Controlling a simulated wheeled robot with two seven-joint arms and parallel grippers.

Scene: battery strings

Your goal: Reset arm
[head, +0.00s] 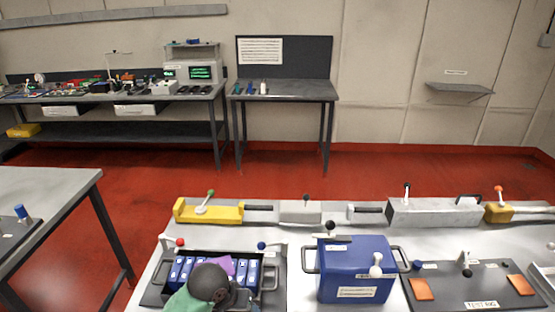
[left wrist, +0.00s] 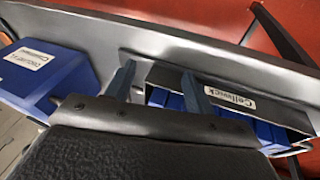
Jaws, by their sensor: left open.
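My left gripper (left wrist: 156,74) is open in the left wrist view, its two dark fingers apart and nothing seen between them. Its fingers lie across the view of a dark cell rack (left wrist: 231,100) with a "Cellrack" label and blue cells (left wrist: 265,130). I cannot tell whether they touch the rack. In the head view the rack (head: 270,279) stands at the bench's front left, with blue cells (head: 178,268) and a purple piece (head: 226,265). A dark rounded part, seemingly of my arm, covers its front. My left fingertips are not clear there. My right gripper is not in view.
A blue enclosure box (head: 357,262) with side handles stands right of the rack; it also shows in the left wrist view (left wrist: 45,75). A dark test rig panel (head: 455,290) lies further right. Levers and clamps line the bench's back. Red floor (head: 300,172) is clear behind.

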